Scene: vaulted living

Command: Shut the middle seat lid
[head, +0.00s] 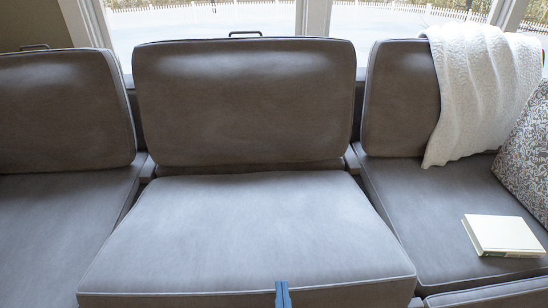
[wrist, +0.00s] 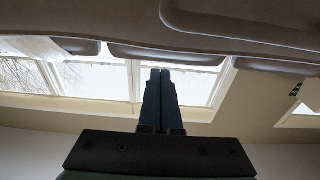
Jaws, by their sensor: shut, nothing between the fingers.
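The middle seat lid (head: 240,230) is a grey cushioned seat panel in the centre of the head view. Its front edge stands higher than the seats on either side, so it looks tilted up at the front; how far is hard to tell. My gripper (head: 283,293) shows as a blue tip at the bottom, in front of the lid's front edge and overlapping it in the picture. In the wrist view my gripper's dark fingers (wrist: 160,75) are together and empty. Whether they touch the lid cannot be told.
The left seat (head: 50,230) is bare. The right seat (head: 420,210) holds a pale book (head: 502,236), a patterned pillow (head: 528,150) and, over its backrest, a white throw (head: 475,85). The middle backrest (head: 240,100) stands behind the lid, with windows behind it.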

